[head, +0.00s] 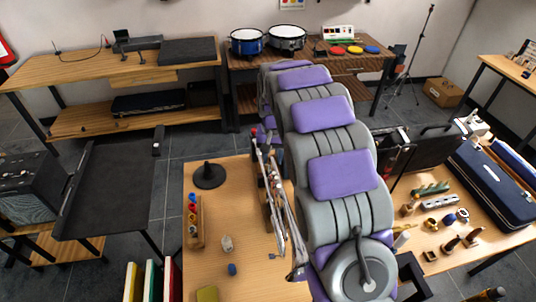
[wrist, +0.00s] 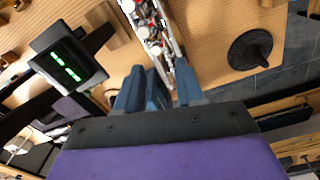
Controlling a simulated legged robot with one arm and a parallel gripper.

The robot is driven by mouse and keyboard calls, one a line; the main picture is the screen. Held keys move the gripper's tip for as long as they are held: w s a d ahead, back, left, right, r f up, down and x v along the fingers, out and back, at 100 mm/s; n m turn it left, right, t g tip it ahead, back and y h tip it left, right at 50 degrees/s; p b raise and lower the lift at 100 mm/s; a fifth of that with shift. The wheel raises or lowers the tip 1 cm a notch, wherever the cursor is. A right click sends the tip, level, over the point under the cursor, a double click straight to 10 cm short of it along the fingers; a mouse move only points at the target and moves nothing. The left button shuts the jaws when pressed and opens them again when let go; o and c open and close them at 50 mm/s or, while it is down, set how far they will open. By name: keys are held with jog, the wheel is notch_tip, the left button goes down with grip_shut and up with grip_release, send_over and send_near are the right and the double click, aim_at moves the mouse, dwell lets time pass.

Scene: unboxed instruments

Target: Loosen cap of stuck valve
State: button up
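A long silver instrument with red and white parts (wrist: 152,28) lies beyond my fingertips in the wrist view. In the head view, a long silver metal piece (head: 290,215) stretches along the wooden table beside my arm, partly hidden by it. My gripper (wrist: 164,78) shows blue fingers with a gap between them. The gap lines up with the near end of the silver instrument, and I see nothing clearly held. I cannot make out which part is the stuck valve or its cap. My gripper is hidden behind my arm in the head view.
A black round-based stand (head: 208,175) is on the table and also shows in the wrist view (wrist: 250,48). A rack with coloured pieces (head: 195,222) and a small blue object (head: 232,269) sit nearby. A box with a green display (wrist: 68,58) is left of my fingers.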

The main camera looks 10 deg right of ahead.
jog(key=d+f+b, duration=0.1)
jog(key=d+f, duration=0.1)
jog(key=shift+f, duration=0.3)
jog(key=shift+a+f, duration=0.15)
jog(key=shift+f, duration=0.25)
jog(key=shift+a+f, duration=1)
jog(key=shift+a, duration=0.1)
jog(key=shift+s+d+f, duration=0.1)
jog(key=shift+d+f, duration=0.35)
jog(key=shift+f, duration=0.35)
jog(key=shift+s+d+f, duration=0.1)
jog(key=shift+d+f, duration=0.35)
jog(key=shift+f, duration=0.3)
jog(key=shift+w+r, duration=0.1)
